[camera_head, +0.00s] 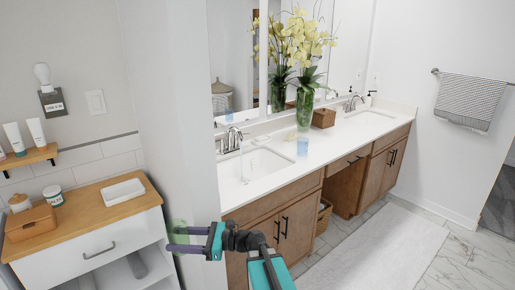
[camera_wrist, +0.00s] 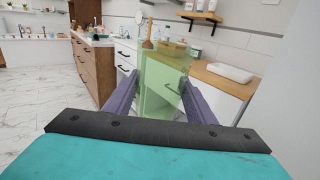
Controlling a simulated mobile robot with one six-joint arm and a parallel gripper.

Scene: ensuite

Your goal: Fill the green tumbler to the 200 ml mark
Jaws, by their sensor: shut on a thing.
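The green tumbler (camera_head: 179,236) is a translucent glass, held left of the vanity and in front of the small white cabinet. My gripper (camera_head: 172,239) is shut on it, with a purple finger on each side. In the wrist view the tumbler (camera_wrist: 161,82) stands between the fingers, roughly upright. I see no clear water line or mark on it. The left sink (camera_head: 255,165) is in the white vanity top, to the right of my gripper. Its faucet (camera_head: 234,138) stands at its back left, with a thin pale streak below it that looks like running water.
A wall edge (camera_head: 190,110) separates the wooden-topped cabinet (camera_head: 95,207) from the vanity. A white bath mat (camera_head: 385,250) lies on the open floor at right.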

